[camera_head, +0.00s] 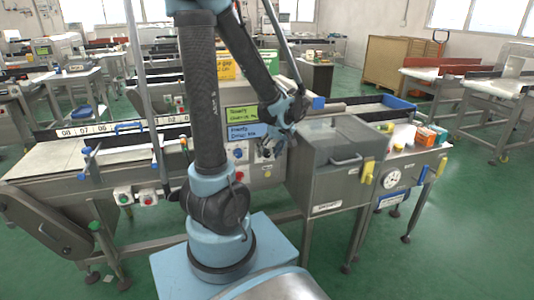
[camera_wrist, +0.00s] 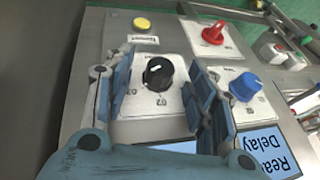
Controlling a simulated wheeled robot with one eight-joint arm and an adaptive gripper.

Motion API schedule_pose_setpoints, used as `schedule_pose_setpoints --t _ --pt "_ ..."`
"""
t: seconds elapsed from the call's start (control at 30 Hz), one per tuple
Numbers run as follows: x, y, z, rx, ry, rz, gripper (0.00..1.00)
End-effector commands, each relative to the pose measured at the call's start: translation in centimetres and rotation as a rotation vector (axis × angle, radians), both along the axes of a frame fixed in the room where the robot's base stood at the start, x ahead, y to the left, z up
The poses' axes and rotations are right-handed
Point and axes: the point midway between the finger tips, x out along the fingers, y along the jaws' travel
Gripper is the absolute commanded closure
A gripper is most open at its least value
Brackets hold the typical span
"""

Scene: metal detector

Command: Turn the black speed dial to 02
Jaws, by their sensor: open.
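The black speed dial (camera_wrist: 158,74) sits on a white scale plate (camera_wrist: 176,106) in the wrist view, with a short pale pointer mark on its upper face. Small numbers are printed around it; one near its lower edge looks like 02. My gripper (camera_wrist: 160,64) is open, with one blue-grey finger left of the dial and the other right of it. Gaps show between the fingers and the dial. In the head view my gripper (camera_head: 272,146) is in front of the machine's control panel, and I cannot make out the dial there.
A red knob (camera_wrist: 213,34), a blue knob (camera_wrist: 245,86) and a yellow button (camera_wrist: 142,24) surround the dial's plate. A display (camera_wrist: 265,150) lies at lower right. In the head view, a metal detector housing (camera_head: 345,150) stands right of my gripper.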

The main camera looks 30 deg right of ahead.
Motion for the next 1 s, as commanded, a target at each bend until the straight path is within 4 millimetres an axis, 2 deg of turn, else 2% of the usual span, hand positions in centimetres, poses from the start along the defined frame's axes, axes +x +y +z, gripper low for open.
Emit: schedule_pose_setpoints --t 0.2,0.47,0.57,0.67,0.7,1.0 --pt "0.34 0.16 -0.76 0.000 0.000 0.001 0.49" --pt "0.36 0.18 -0.82 0.000 0.000 0.000 0.49" --pt "0.36 0.18 -0.82 0.000 0.000 0.000 0.67" --pt "0.36 0.18 -0.81 0.000 0.000 0.000 0.89" --pt "0.36 0.19 -0.81 0.000 0.000 0.000 0.93" --pt "0.36 0.33 -0.80 -0.017 0.005 0.001 0.93"
